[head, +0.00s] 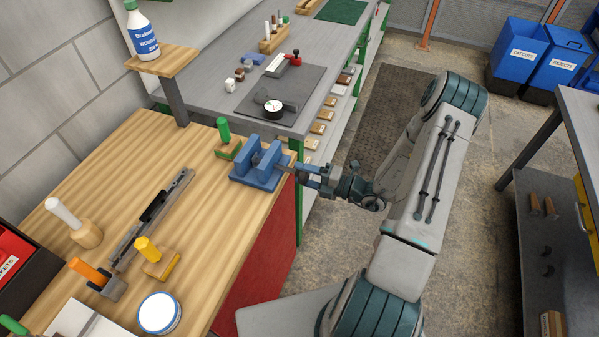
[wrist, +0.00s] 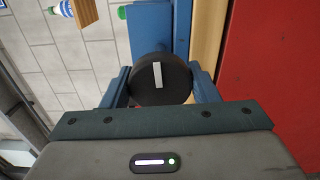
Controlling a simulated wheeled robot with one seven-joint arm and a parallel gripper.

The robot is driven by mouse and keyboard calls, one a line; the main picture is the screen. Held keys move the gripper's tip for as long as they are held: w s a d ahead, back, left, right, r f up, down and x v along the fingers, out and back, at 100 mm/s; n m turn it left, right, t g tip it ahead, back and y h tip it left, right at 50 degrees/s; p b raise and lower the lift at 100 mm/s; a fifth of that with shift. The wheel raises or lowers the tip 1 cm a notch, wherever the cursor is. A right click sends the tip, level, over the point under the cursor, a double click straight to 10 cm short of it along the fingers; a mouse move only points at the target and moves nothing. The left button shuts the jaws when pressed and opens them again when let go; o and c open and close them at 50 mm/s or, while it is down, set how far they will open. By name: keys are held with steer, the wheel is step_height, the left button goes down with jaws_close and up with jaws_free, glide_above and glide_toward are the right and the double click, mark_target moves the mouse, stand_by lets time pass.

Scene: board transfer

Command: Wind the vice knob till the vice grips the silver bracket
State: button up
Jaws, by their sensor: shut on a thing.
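The blue vice (head: 256,178) stands at the right edge of the wooden bench, with its two jaws upright. My gripper (head: 298,173) is at the vice's right side, beyond the bench edge. In the wrist view, the round black vice knob (wrist: 146,87) sits between my two blue fingers, which are shut on its sides. A white mark on the knob's face stands nearly upright. Part of the vice body (wrist: 181,30) shows behind the knob. I cannot make out the silver bracket clearly in either view, nor tell whether the jaws touch it.
A green-handled tool on a block (head: 228,147) stands left of the vice. A long grey rail (head: 150,217), a yellow-handled tool (head: 158,258) and a round tin (head: 159,313) are on the wooden bench (head: 215,225). A grey bench (head: 335,62) lies behind.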

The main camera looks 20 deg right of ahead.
steer(key=shift+d+f+m, duration=0.1)
steer(key=shift+d+m, duration=0.15)
steer(key=shift+m, duration=0.15)
steer(key=o, duration=1)
steer(key=shift+d, duration=0.15)
steer(key=shift+a, duration=0.2)
steer(key=shift+d, duration=0.1)
steer(key=b+v, duration=0.3)
steer(key=v, duration=1)
steer(key=shift+s+d+b, duration=0.3)
steer(key=shift+a, duration=0.1)
